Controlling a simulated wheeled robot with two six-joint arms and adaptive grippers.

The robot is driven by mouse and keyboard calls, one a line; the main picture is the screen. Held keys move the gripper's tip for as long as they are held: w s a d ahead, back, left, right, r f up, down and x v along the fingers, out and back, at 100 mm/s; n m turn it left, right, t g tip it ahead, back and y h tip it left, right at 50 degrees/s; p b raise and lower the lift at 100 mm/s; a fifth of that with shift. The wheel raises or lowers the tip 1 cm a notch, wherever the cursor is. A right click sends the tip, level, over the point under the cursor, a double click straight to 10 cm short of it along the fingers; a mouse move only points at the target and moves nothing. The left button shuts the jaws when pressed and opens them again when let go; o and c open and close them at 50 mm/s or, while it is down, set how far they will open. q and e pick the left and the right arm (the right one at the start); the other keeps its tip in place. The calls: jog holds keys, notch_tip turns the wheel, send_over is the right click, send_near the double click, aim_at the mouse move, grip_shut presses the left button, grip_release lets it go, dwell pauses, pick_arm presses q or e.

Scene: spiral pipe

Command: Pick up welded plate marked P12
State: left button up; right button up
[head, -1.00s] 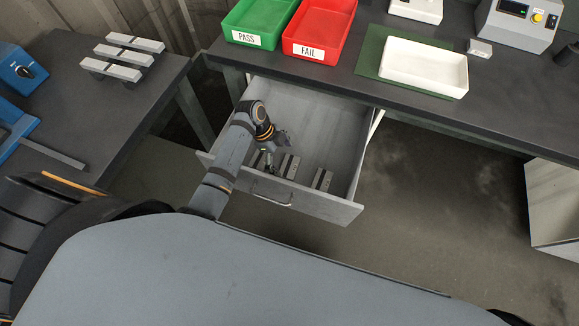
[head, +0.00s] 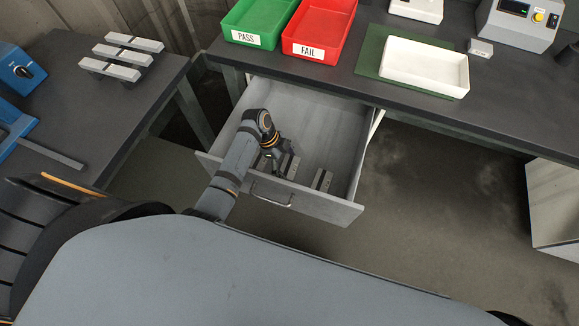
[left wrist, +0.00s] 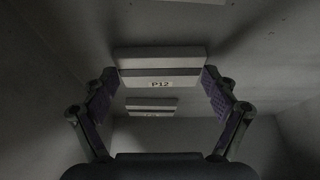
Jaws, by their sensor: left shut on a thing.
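My left gripper (head: 277,166) reaches down into the open drawer (head: 335,205). In the left wrist view, its two fingers (left wrist: 160,84) press on both ends of a grey welded plate (left wrist: 160,55) with a dark band and a white label reading P12. The gripper is shut on this plate. Another plate (left wrist: 152,102) lies beyond it, its label too small to read. In the head view, several plates lie in the drawer, one near the gripper (head: 292,167) and one farther right (head: 322,179); the gripper partly hides the held one. My right gripper is not in view.
A green PASS bin (head: 246,40), a red FAIL bin (head: 308,52) and a white tray (head: 425,78) on a green mat stand on the table above the drawer. Several metal bars (head: 122,56) lie on the left table. The drawer walls rise around my gripper.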

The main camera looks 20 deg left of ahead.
aim_at(287, 165)
pick_arm(q)
notch_tip(287, 165, up, 10)
jog(key=p, duration=0.1)
dwell(0.4)
jog(key=shift+w+r+p, duration=0.1)
jog(key=shift+r+p, duration=0.05)
jog(key=shift+p, duration=0.2)
dwell(0.9)
